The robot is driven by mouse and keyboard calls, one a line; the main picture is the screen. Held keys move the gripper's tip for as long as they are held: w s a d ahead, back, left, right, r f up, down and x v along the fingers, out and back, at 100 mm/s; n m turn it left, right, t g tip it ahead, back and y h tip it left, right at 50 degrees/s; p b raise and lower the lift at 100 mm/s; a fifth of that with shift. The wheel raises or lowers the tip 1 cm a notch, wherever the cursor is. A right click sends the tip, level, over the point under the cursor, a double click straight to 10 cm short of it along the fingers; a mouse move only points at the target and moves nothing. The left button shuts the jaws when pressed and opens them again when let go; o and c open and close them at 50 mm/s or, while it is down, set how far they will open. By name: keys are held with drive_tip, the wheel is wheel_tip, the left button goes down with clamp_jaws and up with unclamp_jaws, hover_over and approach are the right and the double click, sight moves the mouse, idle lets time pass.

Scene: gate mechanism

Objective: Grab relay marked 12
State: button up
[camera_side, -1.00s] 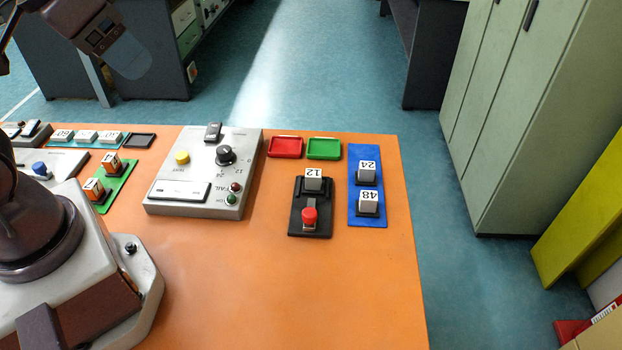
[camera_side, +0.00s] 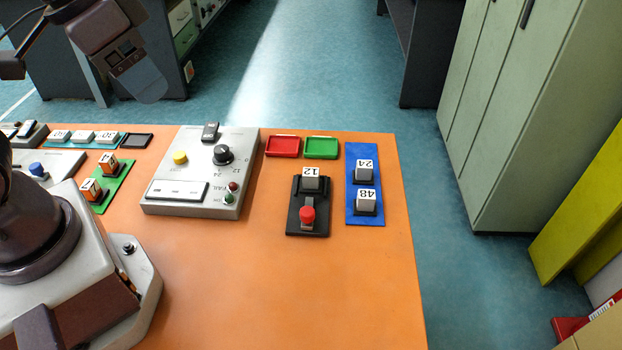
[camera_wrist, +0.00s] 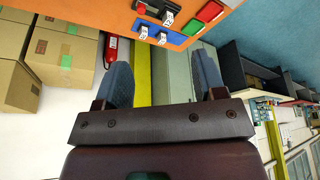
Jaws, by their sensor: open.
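The relay marked 12 (camera_side: 311,180) is a light grey block with a white label. It sits at the back end of a black fixture (camera_side: 294,222), behind a red-tipped lever (camera_side: 307,215). The relay also shows small at the top of the wrist view (camera_wrist: 169,18). My gripper (camera_wrist: 164,75) is open and empty, its two blue-grey fingers wide apart in the wrist view. In the side view my gripper (camera_side: 150,84) hangs at the upper left, well away from the relay. Only one finger shows clearly there.
A blue pad (camera_side: 365,219) right of the fixture holds relays marked 24 (camera_side: 365,170) and 48 (camera_side: 366,201). Red (camera_side: 283,147) and green (camera_side: 321,149) trays lie behind. A grey tester box (camera_side: 200,175) stands to the left. The orange table front (camera_side: 290,290) is clear.

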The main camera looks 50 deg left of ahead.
drive_tip(key=w+d+f+g, duration=0.3)
drive_tip(key=w+f, duration=0.2)
drive_tip(key=f, duration=0.1)
drive_tip(key=n+t+y, duration=0.2)
drive_tip(key=n+y, duration=0.2)
drive_tip(key=n, duration=0.6)
approach(311, 172)
drive_tip(key=x, duration=0.4)
drive_tip(key=shift+s+a, duration=0.1)
drive_tip(key=shift+a, duration=0.15)
drive_tip(key=shift+d+x, duration=0.15)
drive_tip(key=shift+x, duration=1.5)
drive_tip(key=shift+d+x, duration=0.1)
drive_tip(key=shift+x, duration=1.5)
drive_tip(key=c, duration=1)
